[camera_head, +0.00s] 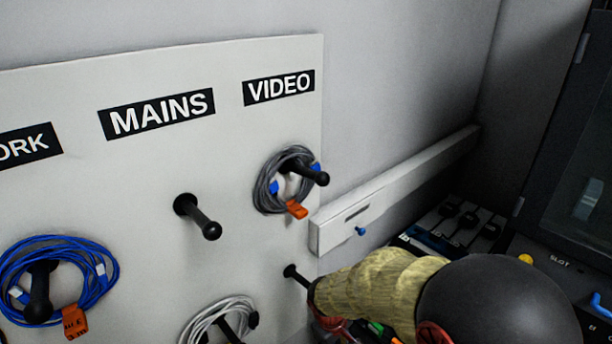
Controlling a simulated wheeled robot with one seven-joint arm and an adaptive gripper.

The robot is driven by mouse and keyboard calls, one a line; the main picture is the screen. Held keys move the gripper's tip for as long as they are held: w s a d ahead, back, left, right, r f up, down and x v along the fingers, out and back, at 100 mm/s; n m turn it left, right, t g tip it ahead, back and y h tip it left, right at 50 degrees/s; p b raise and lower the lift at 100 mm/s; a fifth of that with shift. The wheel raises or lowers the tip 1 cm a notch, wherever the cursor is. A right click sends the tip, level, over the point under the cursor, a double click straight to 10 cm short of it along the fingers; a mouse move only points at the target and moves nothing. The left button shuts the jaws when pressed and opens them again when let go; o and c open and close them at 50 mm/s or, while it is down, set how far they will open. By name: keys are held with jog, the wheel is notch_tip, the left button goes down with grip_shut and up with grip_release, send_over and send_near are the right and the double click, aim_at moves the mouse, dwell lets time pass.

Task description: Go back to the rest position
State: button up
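My arm reaches in from the lower right, with a dark rounded part (500,300) and a yellowish ribbed sleeve (385,285). Dark, red and green parts show at the bottom edge below the sleeve. My gripper's fingers cannot be made out, so I cannot tell whether they are open or shut, or whether they hold anything. The sleeve's left end is close to a short black peg (297,274) at the board's lower right; I cannot tell whether they touch.
A white board (255,130) carries black pegs. A grey cable coil (265,188) hangs under VIDEO, a blue coil (15,262) at left, a white coil (195,328) at the bottom. The MAINS peg (205,225) is bare. A pale rail (400,182) and dark equipment (575,270) stand at right.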

jog(key=s+d+r+m+t, duration=0.1)
jog(key=s+d+r+m, duration=0.1)
jog(key=s+r, duration=0.3)
jog(key=s+d+r+m+t+y, duration=0.1)
jog(key=s+r, duration=0.5)
jog(key=r, duration=0.7)
jog(key=s+d+r+m+t, duration=0.2)
jog(key=s+d+r+m, duration=0.2)
jog(key=r, duration=0.5)
jog(key=shift+s+d+m+y, duration=0.35)
jog(key=shift+s+d, duration=0.25)
jog(key=shift+s, duration=0.2)
